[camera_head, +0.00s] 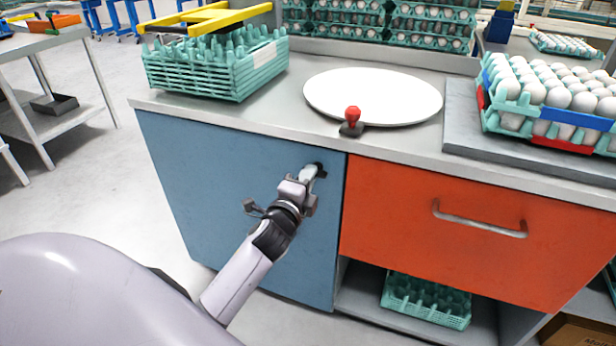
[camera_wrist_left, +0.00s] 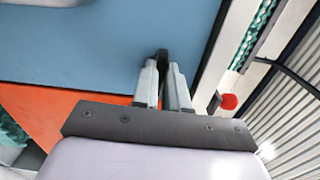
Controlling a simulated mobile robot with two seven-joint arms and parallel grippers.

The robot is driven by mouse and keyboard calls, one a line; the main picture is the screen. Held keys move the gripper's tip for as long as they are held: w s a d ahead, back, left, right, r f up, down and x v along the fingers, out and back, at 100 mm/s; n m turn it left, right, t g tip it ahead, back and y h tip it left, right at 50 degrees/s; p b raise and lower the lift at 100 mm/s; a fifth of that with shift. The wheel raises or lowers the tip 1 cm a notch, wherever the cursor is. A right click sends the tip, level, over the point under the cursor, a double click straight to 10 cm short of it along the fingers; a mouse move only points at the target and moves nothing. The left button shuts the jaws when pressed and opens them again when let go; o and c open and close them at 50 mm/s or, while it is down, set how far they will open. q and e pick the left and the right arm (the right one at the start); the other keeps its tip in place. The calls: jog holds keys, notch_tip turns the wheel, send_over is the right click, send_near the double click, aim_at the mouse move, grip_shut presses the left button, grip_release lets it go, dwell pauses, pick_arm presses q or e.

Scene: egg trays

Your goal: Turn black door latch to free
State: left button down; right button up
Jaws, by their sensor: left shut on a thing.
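The black latch (camera_head: 320,169) sits on the blue cabinet door (camera_head: 210,190), near the door's upper right corner in the head view. My left gripper (camera_head: 307,178) reaches up to it, and its fingers are shut on the latch. In the left wrist view the black latch (camera_wrist_left: 163,56) shows between the tips of my left gripper's fingers (camera_wrist_left: 163,72). Much of the latch is hidden by the fingers, so I cannot tell its exact angle. The door looks closed. My right gripper is not in view.
An orange drawer (camera_head: 470,260) with a metal handle (camera_head: 478,222) is right of the door. On the counter are a red-knobbed lever (camera_head: 352,118), a white round plate (camera_head: 375,95), stacked teal trays (camera_head: 215,75) and a tray of eggs (camera_head: 550,130).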

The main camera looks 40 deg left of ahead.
pick_arm(q)
jog(key=shift+n, duration=0.4)
jog(key=c, duration=1.2)
grip_release()
jog(key=shift+o, duration=0.2)
jog(key=v, duration=0.7)
jog(key=shift+p, duration=0.3)
